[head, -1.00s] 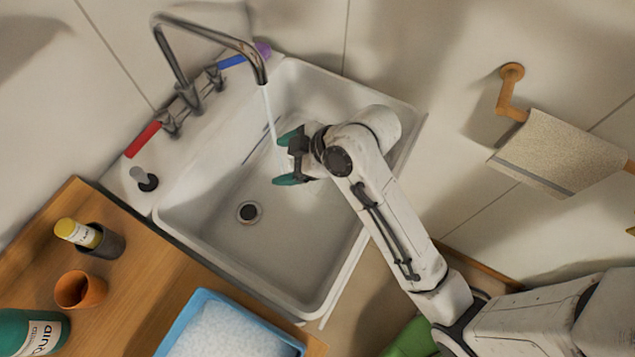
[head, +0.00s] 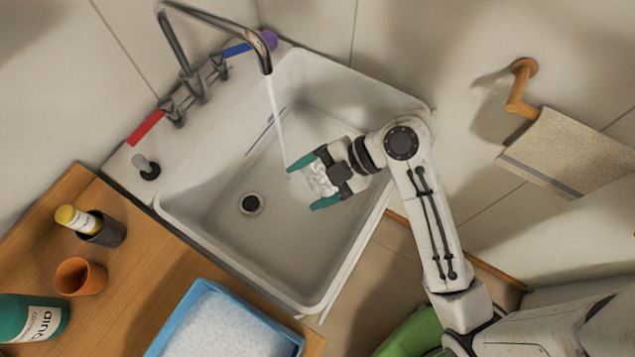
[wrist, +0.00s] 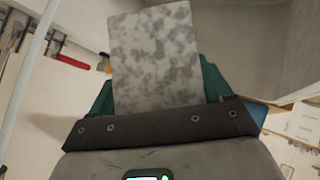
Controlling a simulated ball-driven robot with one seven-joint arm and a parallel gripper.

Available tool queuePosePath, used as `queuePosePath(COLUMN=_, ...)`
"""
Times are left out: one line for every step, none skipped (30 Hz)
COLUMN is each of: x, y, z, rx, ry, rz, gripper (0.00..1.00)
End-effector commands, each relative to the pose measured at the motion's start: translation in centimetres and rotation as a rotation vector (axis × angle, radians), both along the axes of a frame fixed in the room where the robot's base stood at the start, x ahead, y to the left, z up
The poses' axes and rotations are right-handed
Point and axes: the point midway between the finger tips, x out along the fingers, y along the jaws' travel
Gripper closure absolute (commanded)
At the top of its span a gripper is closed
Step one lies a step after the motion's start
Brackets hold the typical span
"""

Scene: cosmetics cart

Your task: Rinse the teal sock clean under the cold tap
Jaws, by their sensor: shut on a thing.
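My gripper (head: 319,181) has teal fingers and is over the sink basin (head: 215,215). It is shut on a pale, grey-mottled flat piece (head: 318,180), which fills the middle of the wrist view (wrist: 155,60) between the teal fingers. I see no clearly teal sock; the held piece looks white and grey. A thin water stream (head: 277,118) falls from the spout (head: 266,62) and passes close to the upper fingertip. I cannot tell whether it touches the piece.
A wooden counter (head: 135,260) at lower left holds a blue tray of white foam (head: 178,318), an orange cup (head: 80,277), a yellow-capped bottle (head: 78,218) and a teal bottle (head: 30,318). A towel (head: 565,155) hangs at right. The basin around the drain (head: 250,204) is clear.

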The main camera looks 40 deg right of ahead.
Motion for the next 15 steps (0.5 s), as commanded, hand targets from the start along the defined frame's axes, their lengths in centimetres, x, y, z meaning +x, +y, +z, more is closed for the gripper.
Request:
queuePosePath(x=0.5, y=0.0, z=-0.2, rx=0.0, ry=-0.003, rz=0.0, gripper=0.57)
queuePosePath(x=0.8, y=-0.1, z=-0.2, rx=0.0, ry=-0.002, rz=-0.001, gripper=0.57)
queuePosePath(x=1.2, y=-0.1, z=-0.3, rx=0.0, ry=-0.001, rz=-0.001, gripper=0.57)
queuePosePath(x=1.4, y=-0.1, z=-0.4, rx=0.0, ry=-0.001, rz=-0.001, gripper=0.57)
queuePosePath(x=1.7, y=-0.1, z=-0.4, rx=0.0, ry=-0.001, rz=-0.001, gripper=0.57)
queuePosePath(x=2.0, y=-0.1, z=-0.5, rx=0.0, ry=-0.001, rz=-0.001, gripper=0.57)
queuePosePath(x=2.3, y=-0.1, z=-0.5, rx=0.0, ry=-0.001, rz=-0.001, gripper=0.57)
queuePosePath(x=2.6, y=-0.2, z=-0.6, rx=0.0, ry=-0.001, rz=0.0, gripper=0.57)
queuePosePath(x=2.9, y=-0.2, z=-0.7, rx=-0.001, ry=-0.001, rz=0.0, gripper=0.57)
queuePosePath(x=3.2, y=-0.2, z=-0.8, rx=-0.001, ry=-0.001, rz=-0.001, gripper=0.57)
queuePosePath(x=3.4, y=-0.2, z=-0.8, rx=-0.001, ry=-0.001, rz=-0.001, gripper=0.57)
queuePosePath(x=3.8, y=-0.3, z=-0.9, rx=-0.001, ry=-0.001, rz=0.0, gripper=0.57)
queuePosePath(x=4.1, y=-0.3, z=-0.9, rx=-0.001, ry=-0.001, rz=0.0, gripper=0.57)
queuePosePath(x=4.3, y=-0.3, z=-1.0, rx=-0.001, ry=-0.001, rz=-0.001, gripper=0.57)
queuePosePath(x=4.7, y=-0.3, z=-1.1, rx=-0.001, ry=-0.001, rz=-0.002, gripper=0.57)
